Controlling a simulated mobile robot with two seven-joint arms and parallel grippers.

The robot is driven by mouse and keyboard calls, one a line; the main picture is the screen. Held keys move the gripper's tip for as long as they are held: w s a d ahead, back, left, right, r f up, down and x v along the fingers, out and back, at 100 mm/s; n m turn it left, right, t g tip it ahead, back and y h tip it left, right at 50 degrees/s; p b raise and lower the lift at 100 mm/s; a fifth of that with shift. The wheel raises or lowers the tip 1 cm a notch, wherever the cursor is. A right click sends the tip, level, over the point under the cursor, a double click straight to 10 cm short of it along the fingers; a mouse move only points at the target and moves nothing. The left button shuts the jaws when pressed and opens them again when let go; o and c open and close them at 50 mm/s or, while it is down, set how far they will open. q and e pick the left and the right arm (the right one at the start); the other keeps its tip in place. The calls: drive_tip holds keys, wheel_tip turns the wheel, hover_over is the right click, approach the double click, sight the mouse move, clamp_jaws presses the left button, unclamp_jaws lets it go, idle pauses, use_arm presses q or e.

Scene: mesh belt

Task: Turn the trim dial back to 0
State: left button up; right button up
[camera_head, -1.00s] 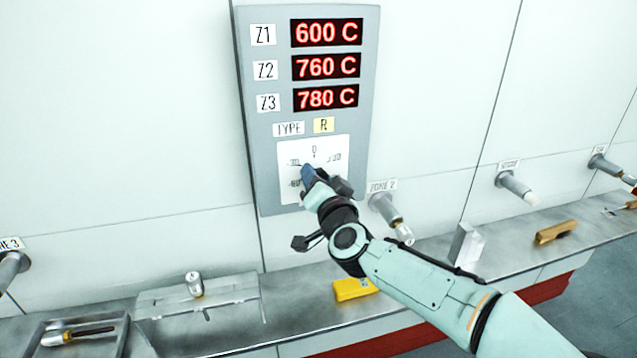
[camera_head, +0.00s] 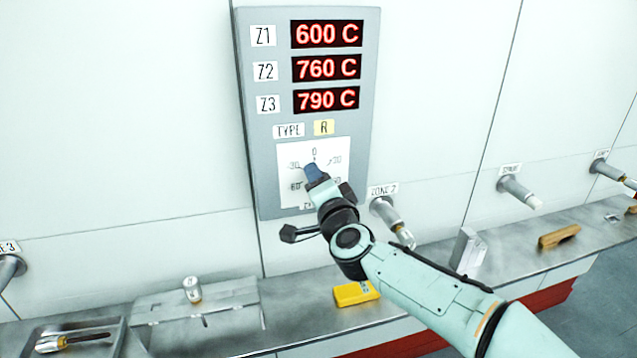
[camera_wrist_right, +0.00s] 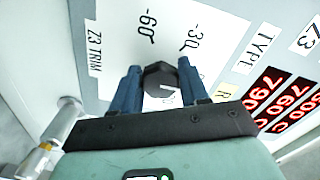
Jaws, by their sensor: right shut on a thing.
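The trim dial is a dark faceted knob (camera_wrist_right: 158,80) on a white scale plate (camera_head: 288,150), marked Z3 TRIM in the right wrist view. A short white line shows on the knob, on the side away from the -60 mark; which mark it meets is hidden by my gripper. My right gripper (camera_wrist_right: 160,70) is shut on the knob, a blue finger on either side. In the head view the right gripper (camera_head: 314,172) covers the dial, just below the 0 mark. The Z3 display (camera_head: 326,100) reads 790 C. My left gripper is not in view.
The grey panel (camera_head: 262,180) also shows Z1 at 600 C and Z2 at 760 C. Below is a metal ledge (camera_head: 290,300) with a yellow device (camera_head: 355,293), a tool tray (camera_head: 78,348) and a small metal cylinder (camera_head: 192,289). A Zone 2 fitting (camera_head: 390,220) juts out beside the panel.

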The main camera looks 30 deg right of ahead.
drive_tip(key=shift+a+f, duration=0.1)
drive_tip(key=shift+f, duration=0.05)
drive_tip(key=o, duration=1)
drive_tip(key=shift+o, duration=0.2)
drive_tip(key=shift+s, duration=0.1)
drive_tip(key=v, duration=1.3)
drive_tip(key=shift+s, duration=0.1)
